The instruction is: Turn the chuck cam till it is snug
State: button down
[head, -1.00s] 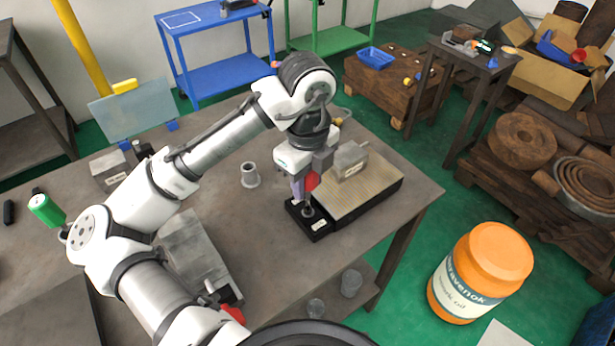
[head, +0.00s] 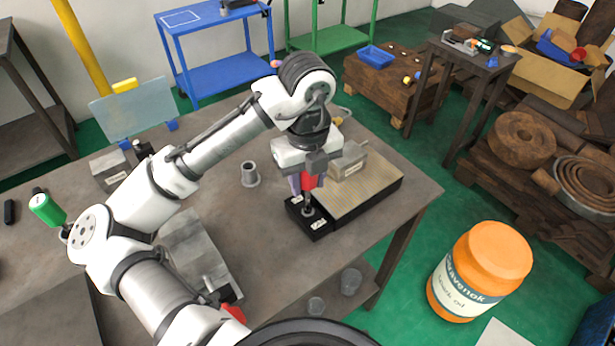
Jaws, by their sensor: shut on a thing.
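A black chuck base (head: 316,226) with a small white label sits at the front left corner of a tan perforated plate on the table. A small grey upright part, which I take for the chuck cam (head: 307,210), stands on the base. My gripper (head: 307,202) points down over it in the head view and is shut on it. A red piece and a purple piece show at the finger level. The fingers hide most of the cam, so its exact angle and any gap at the chuck are too small to tell.
A grey labelled block (head: 348,162) stands on the perforated plate (head: 372,190), close right of my gripper. A grey flanged cylinder (head: 250,175) stands to the left. A larger grey metal block (head: 200,250) lies nearer, beside my arm. The table's right edge is near the plate.

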jog(key=m, duration=0.3)
jog(key=shift+p, duration=0.3)
dwell(0.4)
jog(key=shift+r, duration=0.1)
jog(key=shift+r+p, duration=0.8)
